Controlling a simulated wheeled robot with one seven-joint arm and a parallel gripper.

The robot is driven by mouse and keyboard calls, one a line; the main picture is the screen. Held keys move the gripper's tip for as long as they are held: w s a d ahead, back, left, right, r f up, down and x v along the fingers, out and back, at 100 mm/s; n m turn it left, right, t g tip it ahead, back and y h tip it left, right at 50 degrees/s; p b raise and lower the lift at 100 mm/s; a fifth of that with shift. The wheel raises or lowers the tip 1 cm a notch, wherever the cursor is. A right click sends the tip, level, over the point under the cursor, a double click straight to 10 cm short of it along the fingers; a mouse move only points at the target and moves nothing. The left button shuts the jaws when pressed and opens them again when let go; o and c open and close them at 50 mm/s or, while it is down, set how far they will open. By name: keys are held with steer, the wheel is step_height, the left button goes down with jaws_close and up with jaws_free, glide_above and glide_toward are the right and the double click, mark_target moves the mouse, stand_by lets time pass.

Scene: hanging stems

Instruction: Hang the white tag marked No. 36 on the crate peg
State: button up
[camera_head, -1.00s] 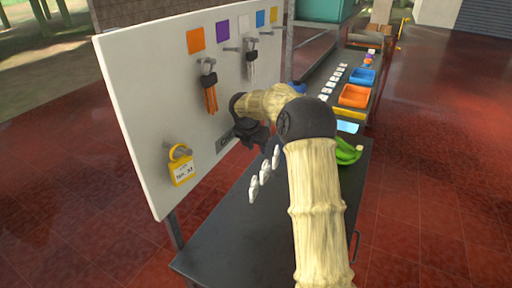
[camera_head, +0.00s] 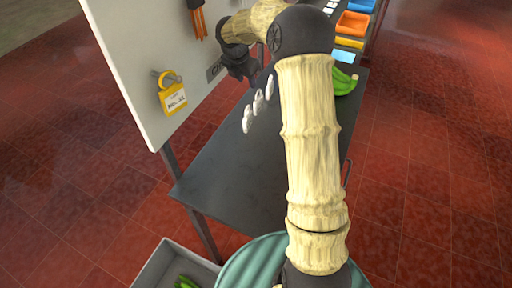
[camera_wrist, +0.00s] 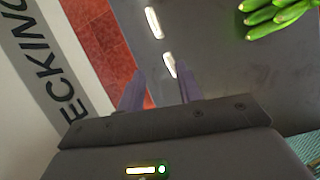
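My gripper (camera_head: 240,72) is in front of the white board, above the dark table. In the wrist view its two fingers (camera_wrist: 160,75) are apart, with no object visible between them. I see no white tag marked No. 36. A yellow tag (camera_head: 172,98) with a number I cannot read clearly hangs by its loop on a board hook. A grey crate (camera_head: 152,268) shows partly at the bottom of the head view, with green fruit in it; no peg on it is visible.
The white board (camera_head: 125,60) stands left of the dark table (camera_head: 225,175). Several pale oval marks (camera_head: 258,102) show over the table; I cannot tell what they are. Green bananas (camera_head: 343,82) lie at its far right. A green round surface (camera_head: 250,266) is beside the crate.

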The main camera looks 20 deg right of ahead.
steer(key=s+a+f+m+y, duration=0.1)
steer(key=s+a+m, duration=0.1)
steer(key=s+m, duration=0.6)
steer(key=s+a+f+m+y, duration=0.1)
steer(key=s+a+m, duration=0.2)
steer(key=s+m, duration=0.5)
steer(key=s+a+m+y, duration=0.1)
steer(key=s+a+m, duration=0.1)
steer(key=s+m, duration=0.6)
steer(key=s, duration=0.7)
steer(key=shift+s+a+f+m, duration=0.4)
steer(key=shift+o, duration=0.2)
steer(key=shift+s, duration=0.15)
